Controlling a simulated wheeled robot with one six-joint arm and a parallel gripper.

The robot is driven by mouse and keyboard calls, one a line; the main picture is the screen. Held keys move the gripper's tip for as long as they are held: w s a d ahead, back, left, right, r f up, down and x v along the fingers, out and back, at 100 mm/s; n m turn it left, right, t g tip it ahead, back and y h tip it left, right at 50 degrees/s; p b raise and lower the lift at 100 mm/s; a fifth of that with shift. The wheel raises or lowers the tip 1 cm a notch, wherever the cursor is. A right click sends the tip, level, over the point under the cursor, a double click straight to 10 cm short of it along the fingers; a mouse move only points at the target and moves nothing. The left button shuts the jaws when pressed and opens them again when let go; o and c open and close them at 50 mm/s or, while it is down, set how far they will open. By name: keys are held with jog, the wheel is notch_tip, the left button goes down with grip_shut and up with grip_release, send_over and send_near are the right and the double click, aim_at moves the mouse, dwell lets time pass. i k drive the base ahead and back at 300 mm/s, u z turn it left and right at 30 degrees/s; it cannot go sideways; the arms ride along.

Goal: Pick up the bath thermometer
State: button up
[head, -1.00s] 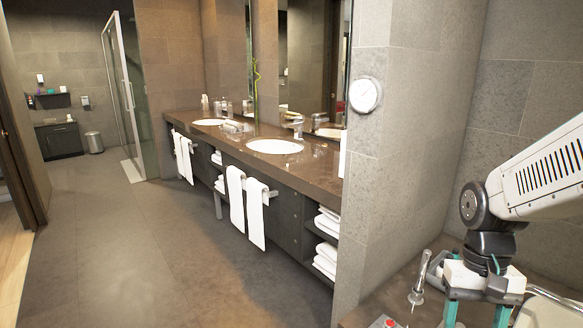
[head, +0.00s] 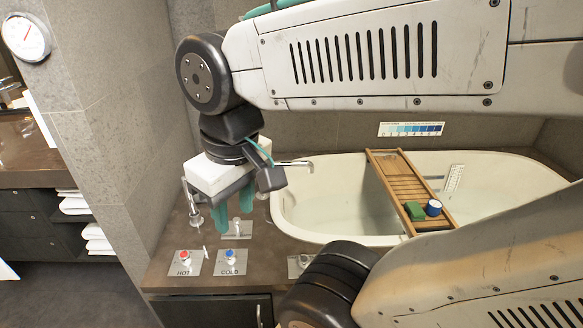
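My gripper (head: 234,226) points down over the brown counter at the near left end of the bathtub. Its two teal fingers are apart and nothing shows between them. A white strip with markings (head: 453,178) shows against the inside of the tub, right of the wooden tray; it may be the bath thermometer, but it is too small to be sure. My gripper is well to the left of it. My arm hides part of the tub's near side.
The white bathtub (head: 300,222) has a wooden tray (head: 393,170) across it, bearing a green block (head: 414,211) and a blue-and-white round item (head: 433,208). Red HOT (head: 184,257) and blue COLD (head: 231,256) knobs and a faucet (head: 193,208) stand on the counter. A scale chart (head: 411,129) hangs on the wall.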

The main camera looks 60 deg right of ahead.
aim_at(434, 206)
jog(key=z, duration=2.65)
jog(key=k, duration=0.5)
jog(key=z, duration=1.15)
jog(key=i, duration=0.8)
jog(key=u, duration=2)
